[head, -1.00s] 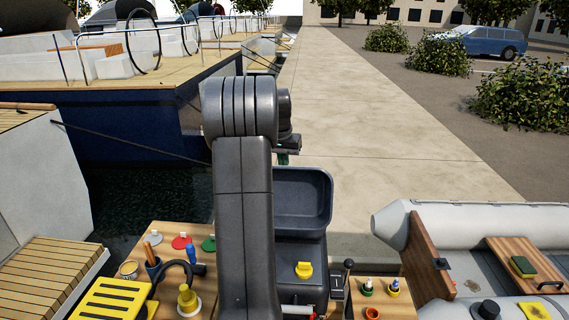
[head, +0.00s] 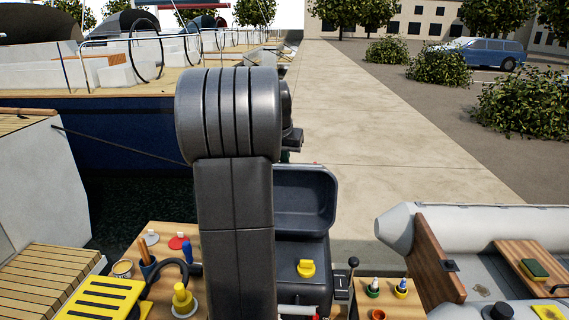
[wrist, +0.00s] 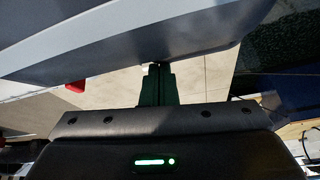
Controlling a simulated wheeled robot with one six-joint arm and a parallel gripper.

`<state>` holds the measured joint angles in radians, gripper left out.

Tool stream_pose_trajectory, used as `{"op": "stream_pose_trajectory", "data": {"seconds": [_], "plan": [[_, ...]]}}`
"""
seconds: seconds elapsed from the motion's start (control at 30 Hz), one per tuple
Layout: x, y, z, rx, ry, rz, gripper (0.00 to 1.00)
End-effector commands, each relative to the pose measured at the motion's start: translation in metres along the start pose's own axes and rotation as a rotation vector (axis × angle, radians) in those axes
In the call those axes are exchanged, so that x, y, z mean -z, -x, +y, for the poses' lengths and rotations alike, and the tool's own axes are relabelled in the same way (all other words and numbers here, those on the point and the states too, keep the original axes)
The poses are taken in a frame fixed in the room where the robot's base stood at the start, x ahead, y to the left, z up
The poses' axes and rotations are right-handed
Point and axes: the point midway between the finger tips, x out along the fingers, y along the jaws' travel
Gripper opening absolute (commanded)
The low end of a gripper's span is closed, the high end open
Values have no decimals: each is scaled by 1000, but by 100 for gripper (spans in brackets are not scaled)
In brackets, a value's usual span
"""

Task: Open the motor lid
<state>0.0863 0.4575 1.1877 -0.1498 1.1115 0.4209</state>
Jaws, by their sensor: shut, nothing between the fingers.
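The motor lid (head: 306,192) is a dark, hollow cover. In the head view it stands raised behind the dark motor body, its hollow inner side facing me. A yellow cap (head: 306,268) sits on the motor body (head: 302,290). In the head view my gripper is mostly hidden behind my arm, near the lid's upper left. In the wrist view my gripper (wrist: 157,68) is shut and empty. Its fingertips reach the lower edge of a large grey surface (wrist: 150,35), which looks like the lid's outside. I cannot tell whether they touch it.
A wooden board with a yellow grate (head: 98,297), a yellow knob (head: 183,298) and small tools lies left of my arm. A lever (head: 352,275) stands right of the motor. A grey dinghy (head: 480,222) lies at the right. The pier (head: 370,150) behind is clear.

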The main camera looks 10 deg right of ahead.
Motion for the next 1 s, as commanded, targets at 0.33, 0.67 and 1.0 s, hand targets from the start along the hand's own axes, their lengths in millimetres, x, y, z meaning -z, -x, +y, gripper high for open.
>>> {"op": "stream_pose_trajectory", "data": {"seconds": [0.33,0.67,1.0], "plan": [[0,2,0,0,0,-2,0],[1,60,0,2,-1,4,0],[1,125,0,1,0,1,0]]}}
